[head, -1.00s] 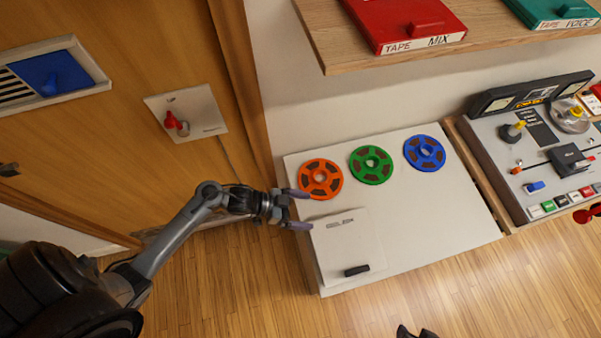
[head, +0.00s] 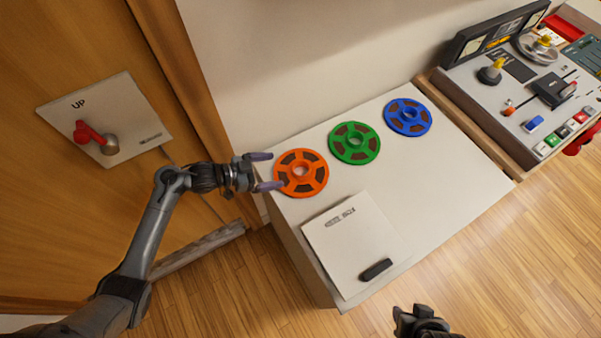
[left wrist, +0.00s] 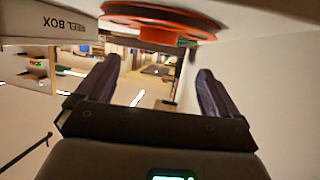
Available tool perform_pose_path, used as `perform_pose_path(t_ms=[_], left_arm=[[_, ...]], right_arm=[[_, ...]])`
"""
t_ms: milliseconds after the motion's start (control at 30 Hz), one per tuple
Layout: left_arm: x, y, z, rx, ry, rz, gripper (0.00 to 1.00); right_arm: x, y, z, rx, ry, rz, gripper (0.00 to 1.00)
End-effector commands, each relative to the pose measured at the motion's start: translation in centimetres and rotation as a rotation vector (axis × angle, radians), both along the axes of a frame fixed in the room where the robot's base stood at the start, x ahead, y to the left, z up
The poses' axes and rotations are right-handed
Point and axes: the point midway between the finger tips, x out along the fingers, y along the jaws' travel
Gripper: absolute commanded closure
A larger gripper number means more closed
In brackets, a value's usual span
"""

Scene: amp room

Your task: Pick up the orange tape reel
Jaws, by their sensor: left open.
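The orange tape reel (head: 313,173) lies flat at the left end of the white counter (head: 425,190). My left gripper (head: 268,171) is open and empty at the reel's left edge, its fingers pointing right toward it. In the head view the lower fingertip overlaps the reel's rim; I cannot tell whether it touches. In the left wrist view, which appears upside down, the reel (left wrist: 165,22) is at the top, beyond the two spread fingers (left wrist: 152,85). My right gripper (head: 420,318) shows only partly at the bottom edge, away from the reel; its jaws are unclear.
A green reel (head: 354,154) and a blue reel (head: 407,128) lie to the right of the orange one. A white reel box (head: 340,245) with a black handle sits in front. A tape machine (head: 530,80) stands at the right. A wall plate with a red lever (head: 88,132) is at left.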

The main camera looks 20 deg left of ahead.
Motion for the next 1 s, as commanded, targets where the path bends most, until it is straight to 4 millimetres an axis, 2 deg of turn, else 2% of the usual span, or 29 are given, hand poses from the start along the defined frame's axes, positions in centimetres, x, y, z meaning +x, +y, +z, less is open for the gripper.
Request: perform_pose_path(t_ms=[100,467,700,1000], left_arm=[[1.0,-1.4,-0.7,-0.003,-0.001,-0.001,0.05],[2.3,-3.2,-1.6,-0.002,-0.001,-0.001,0.05],[4.0,-5.5,-2.9,-0.004,0.000,0.000,0.05],[4.5,-6.2,-3.1,0.001,0.000,0.000,0.05]], right_arm=[[0.0,0.1,-0.6,0.001,0.000,-0.001,0.57],[0.0,0.0,-1.3,0.001,0.000,-0.001,0.57],[0.0,0.1,-2.4,0.001,0.001,-0.001,0.57],[0.0,0.0,-2.5,0.001,0.001,-0.001,0.57]])
